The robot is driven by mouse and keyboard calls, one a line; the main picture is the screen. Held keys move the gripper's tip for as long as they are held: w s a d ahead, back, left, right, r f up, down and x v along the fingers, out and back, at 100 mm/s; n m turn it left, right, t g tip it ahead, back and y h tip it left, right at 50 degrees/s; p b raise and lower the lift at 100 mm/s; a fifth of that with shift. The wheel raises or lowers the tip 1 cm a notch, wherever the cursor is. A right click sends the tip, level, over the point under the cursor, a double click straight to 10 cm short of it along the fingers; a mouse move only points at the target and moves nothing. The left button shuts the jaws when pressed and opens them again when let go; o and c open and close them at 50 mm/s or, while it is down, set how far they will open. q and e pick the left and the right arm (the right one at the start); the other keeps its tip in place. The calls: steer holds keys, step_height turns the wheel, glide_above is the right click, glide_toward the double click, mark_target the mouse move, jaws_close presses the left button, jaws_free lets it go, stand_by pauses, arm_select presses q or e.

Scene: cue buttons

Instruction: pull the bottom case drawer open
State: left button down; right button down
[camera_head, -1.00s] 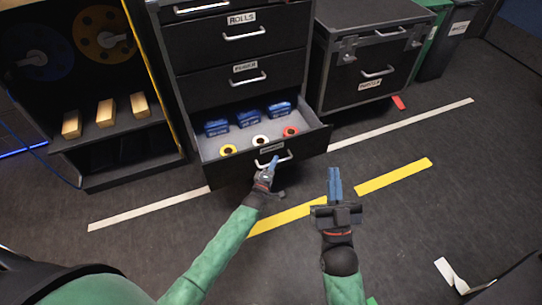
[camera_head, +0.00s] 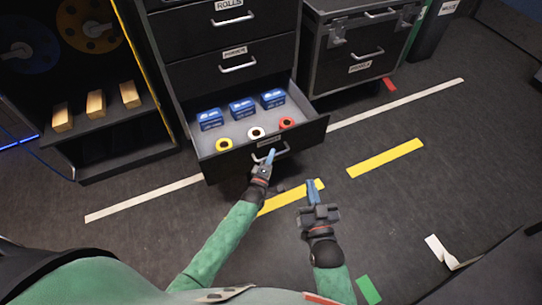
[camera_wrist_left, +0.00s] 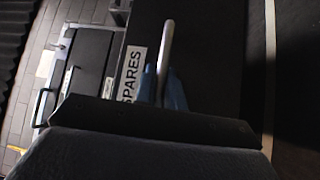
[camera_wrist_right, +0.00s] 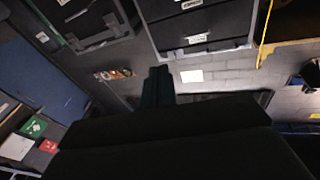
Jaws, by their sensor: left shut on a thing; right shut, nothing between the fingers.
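The bottom case drawer (camera_head: 218,164) stands pulled out from the black case, with its inside showing in the head view. It holds several blue boxes (camera_head: 242,109) and yellow, white and red rolls (camera_head: 256,132). My left gripper (camera_head: 270,157) is shut on the drawer's silver handle (camera_head: 283,152). In the left wrist view the handle (camera_wrist_left: 166,48) stands between the fingers, beside the SPARES label (camera_wrist_left: 131,74). My right gripper (camera_head: 313,190) is shut and empty, over the floor to the right of the drawer front and apart from it.
Closed drawers (camera_head: 232,62) are above the open one. A shelf with wooden blocks (camera_head: 96,104) stands at the left, and another black case (camera_head: 352,50) at the right.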

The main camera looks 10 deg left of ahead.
arm_select(q)
steer(key=c, duration=1.5)
jaws_free()
steer(key=shift+s, duration=0.1)
